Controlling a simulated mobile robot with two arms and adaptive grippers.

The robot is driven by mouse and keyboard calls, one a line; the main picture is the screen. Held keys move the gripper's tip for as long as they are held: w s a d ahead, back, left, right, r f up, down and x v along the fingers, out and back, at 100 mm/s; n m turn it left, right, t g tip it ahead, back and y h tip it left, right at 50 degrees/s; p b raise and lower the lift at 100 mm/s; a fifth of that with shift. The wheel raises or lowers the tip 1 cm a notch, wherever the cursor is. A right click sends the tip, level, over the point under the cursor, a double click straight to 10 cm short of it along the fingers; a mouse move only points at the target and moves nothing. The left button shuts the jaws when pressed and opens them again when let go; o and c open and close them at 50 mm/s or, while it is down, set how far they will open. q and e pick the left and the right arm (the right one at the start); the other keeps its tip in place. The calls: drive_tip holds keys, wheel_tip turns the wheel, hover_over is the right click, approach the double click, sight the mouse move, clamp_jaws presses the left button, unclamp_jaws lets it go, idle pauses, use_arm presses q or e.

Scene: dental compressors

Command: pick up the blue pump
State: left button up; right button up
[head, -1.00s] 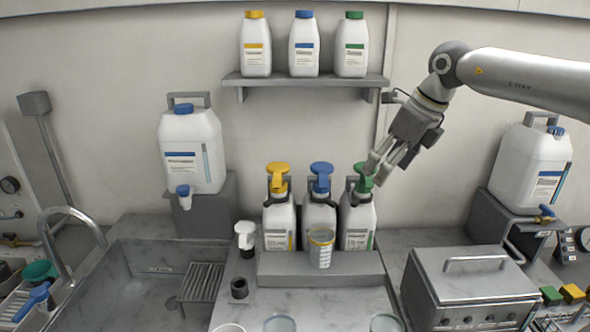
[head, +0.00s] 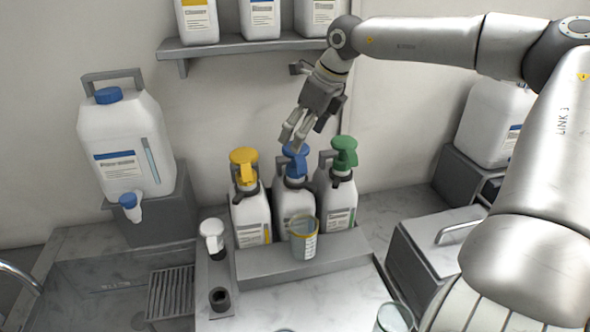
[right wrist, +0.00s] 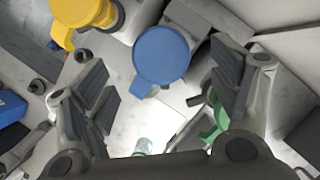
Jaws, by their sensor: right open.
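The blue pump (head: 295,160) sits on the middle white bottle (head: 294,207) in the row on the grey stand. My right gripper (head: 291,143) is just above the blue pump head, pointing down, its fingers partly covering it. In the right wrist view the blue pump (right wrist: 161,55) shows as a round blue top between and beyond the open fingers of my right gripper (right wrist: 165,100); nothing is held. My left gripper is not in view.
The yellow pump (head: 244,166) and the green pump (head: 344,153) stand close on either side. A measuring cup (head: 303,239) with a yellow rim stands in front of the middle bottle. A shelf (head: 225,44) with bottles is above, close to my right wrist.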

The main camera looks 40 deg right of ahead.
sight(291, 173)
drive_tip(key=shift+w+f, duration=0.2)
drive_tip(key=shift+f, duration=0.1)
drive_tip(key=p+x, duration=0.2)
drive_tip(key=x, duration=0.1)
drive_tip(key=shift+f, duration=0.35)
drive_tip(key=shift+w+a+f+p, duration=0.1)
drive_tip(key=shift+w+f+p, duration=0.15)
drive_tip(key=shift+f, duration=0.2)
drive_tip(key=shift+c, duration=0.4)
drive_tip(key=shift+s, duration=0.1)
drive_tip(key=shift+c, duration=1.1)
drive_tip(key=c, duration=1.1)
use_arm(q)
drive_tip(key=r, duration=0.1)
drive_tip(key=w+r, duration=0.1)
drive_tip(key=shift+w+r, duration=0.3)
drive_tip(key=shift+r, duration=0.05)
use_arm(e)
drive_tip(key=shift+c, duration=0.2)
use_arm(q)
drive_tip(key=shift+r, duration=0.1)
use_arm(e)
drive_tip(key=shift+r, duration=0.15)
